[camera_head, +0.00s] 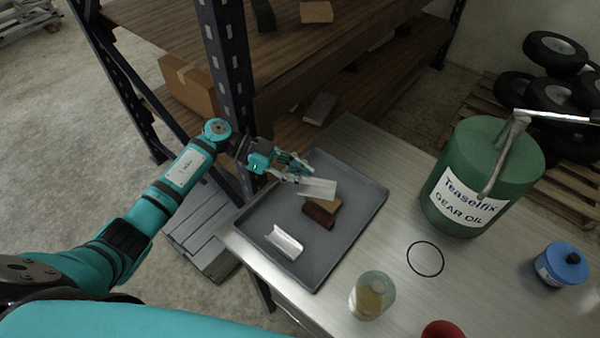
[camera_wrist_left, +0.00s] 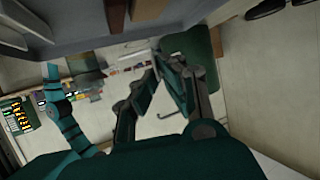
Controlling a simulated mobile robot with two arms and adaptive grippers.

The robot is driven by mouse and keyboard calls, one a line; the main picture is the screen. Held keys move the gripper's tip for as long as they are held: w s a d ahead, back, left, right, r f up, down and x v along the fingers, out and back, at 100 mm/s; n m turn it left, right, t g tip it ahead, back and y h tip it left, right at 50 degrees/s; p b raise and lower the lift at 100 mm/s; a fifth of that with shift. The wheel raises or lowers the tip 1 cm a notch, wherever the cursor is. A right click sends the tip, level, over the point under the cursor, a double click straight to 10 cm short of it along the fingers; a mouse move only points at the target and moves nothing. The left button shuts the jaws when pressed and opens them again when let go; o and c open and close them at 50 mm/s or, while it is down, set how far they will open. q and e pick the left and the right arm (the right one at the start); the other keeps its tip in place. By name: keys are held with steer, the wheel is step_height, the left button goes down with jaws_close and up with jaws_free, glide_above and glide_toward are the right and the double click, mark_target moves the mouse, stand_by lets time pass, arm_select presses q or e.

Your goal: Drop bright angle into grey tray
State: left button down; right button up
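My left gripper (camera_head: 305,173) reaches in over the far side of the grey tray (camera_head: 345,232). Its fingers are shut on one bright angle (camera_head: 318,188), a pale metal piece at the fingertips, seen in front of the blocks in the tray. In the left wrist view the left gripper's fingers (camera_wrist_left: 161,68) come close together at the tips; the bright angle cannot be made out clearly there. A second bright angle (camera_head: 285,242) lies in the near left part of the tray. My right gripper is in neither view.
A shelf post (camera_head: 228,90) stands close behind my left forearm. A green gear oil drum (camera_head: 480,180), a glass (camera_head: 372,296) and a blue container (camera_head: 562,265) stand right of the tray.

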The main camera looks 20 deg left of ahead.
arm_select(q)
steer(key=shift+f, duration=0.3)
steer(key=shift+r, duration=0.1)
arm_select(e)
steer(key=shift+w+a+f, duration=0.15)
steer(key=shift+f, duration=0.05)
arm_select(q)
steer(key=c, duration=1.4)
jaws_free()
step_height(320, 180, up, 10)
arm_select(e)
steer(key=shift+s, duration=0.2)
